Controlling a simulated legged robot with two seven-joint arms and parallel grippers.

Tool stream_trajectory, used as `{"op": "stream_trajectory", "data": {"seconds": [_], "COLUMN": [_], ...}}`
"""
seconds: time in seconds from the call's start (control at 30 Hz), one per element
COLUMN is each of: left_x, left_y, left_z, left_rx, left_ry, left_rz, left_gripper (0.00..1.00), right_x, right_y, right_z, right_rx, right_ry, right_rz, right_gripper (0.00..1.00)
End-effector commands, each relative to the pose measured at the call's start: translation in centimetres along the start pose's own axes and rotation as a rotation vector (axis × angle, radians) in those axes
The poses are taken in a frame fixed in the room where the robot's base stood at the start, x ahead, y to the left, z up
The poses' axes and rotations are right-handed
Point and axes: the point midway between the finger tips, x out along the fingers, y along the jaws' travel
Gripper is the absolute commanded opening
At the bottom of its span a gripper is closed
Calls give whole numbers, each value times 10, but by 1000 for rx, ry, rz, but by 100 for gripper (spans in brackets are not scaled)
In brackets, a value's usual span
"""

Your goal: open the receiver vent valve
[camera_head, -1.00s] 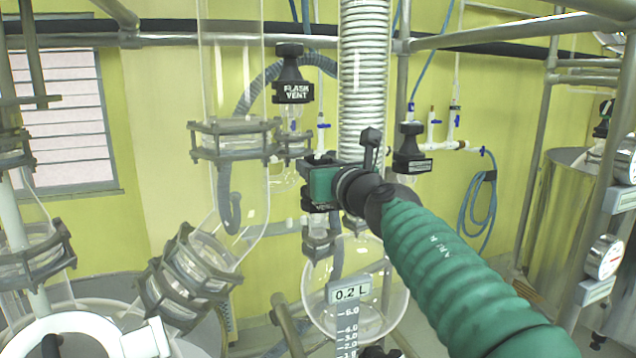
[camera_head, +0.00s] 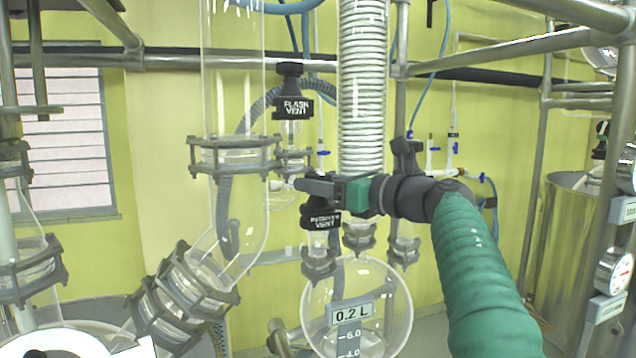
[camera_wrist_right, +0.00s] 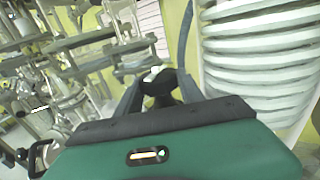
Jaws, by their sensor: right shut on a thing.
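The receiver vent valve (camera_head: 322,220) has a black knob body with a white label. It stands above the neck of the round receiver flask (camera_head: 397,312), which is marked 0.2 L. My right gripper (camera_head: 308,188) comes in from the right and is shut on the top of this valve. In the right wrist view the black knob (camera_wrist_right: 160,83) sits between the two fingers of the right gripper (camera_wrist_right: 157,85). The fingers hide part of the knob. My left gripper is not in view.
The flask vent valve (camera_head: 293,107) is up and to the left. The coiled glass condenser (camera_head: 362,95) stands just behind my right gripper. A clamped glass tube (camera_head: 235,155) is on the left, and a metal pipe frame (camera_head: 500,50) crosses above.

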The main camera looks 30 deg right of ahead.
Motion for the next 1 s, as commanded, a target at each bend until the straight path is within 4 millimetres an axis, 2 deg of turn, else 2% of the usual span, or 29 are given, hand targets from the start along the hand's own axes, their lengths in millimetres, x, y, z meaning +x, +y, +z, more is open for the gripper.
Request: {"op": "stream_trajectory", "data": {"seconds": [0.33, 0.37, 0.43, 0.83, 0.93, 1.0], "left_x": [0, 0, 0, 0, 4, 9], "left_y": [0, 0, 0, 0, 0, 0], "left_z": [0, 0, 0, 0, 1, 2], "left_rx": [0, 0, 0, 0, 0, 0], "left_ry": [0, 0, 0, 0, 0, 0], "left_rz": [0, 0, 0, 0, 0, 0], "left_gripper": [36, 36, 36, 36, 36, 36], "right_x": [0, 0, 0, -2, -10, -24], "right_y": [-1, -1, 0, 0, -1, -1], "right_z": [1, 1, 1, 0, -1, -2], "right_rx": [1, 1, 1, 1, 1, 0], "right_ry": [-2, -2, -2, -1, -1, -3], "right_rz": [0, 0, 0, 0, 0, -2], "right_gripper": [4, 46, 54, 54, 54, 54]}}
